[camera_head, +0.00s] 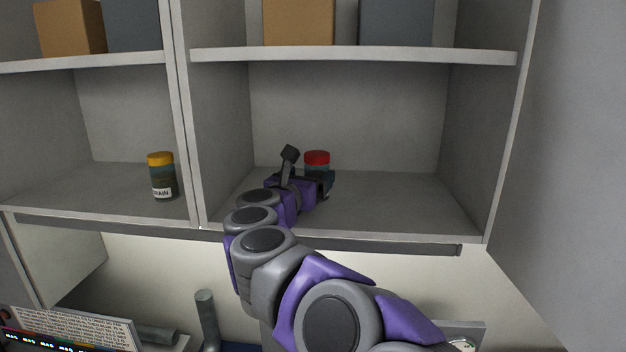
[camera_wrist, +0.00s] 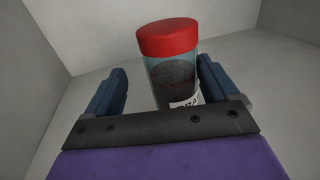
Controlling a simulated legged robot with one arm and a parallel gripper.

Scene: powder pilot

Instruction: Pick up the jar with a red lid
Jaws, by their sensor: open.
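A jar with a red lid (camera_head: 317,158) stands upright on the right-hand shelf compartment. It has clear sides, dark contents and a white label, and my gripper partly hides it in the head view. In the wrist view the jar (camera_wrist: 172,75) stands between my two fingers, closer to the right one. My gripper (camera_wrist: 163,90) is open around the lower part of the jar, with a clear gap at the left finger. In the head view my gripper (camera_head: 322,183) is inside the compartment at the jar.
A jar with a yellow lid (camera_head: 161,177) stands in the left compartment beyond an upright divider (camera_head: 186,120). Brown (camera_head: 298,22) and grey (camera_head: 396,22) boxes sit on the shelf above. The compartment floor (camera_head: 410,205) right of the jar is clear.

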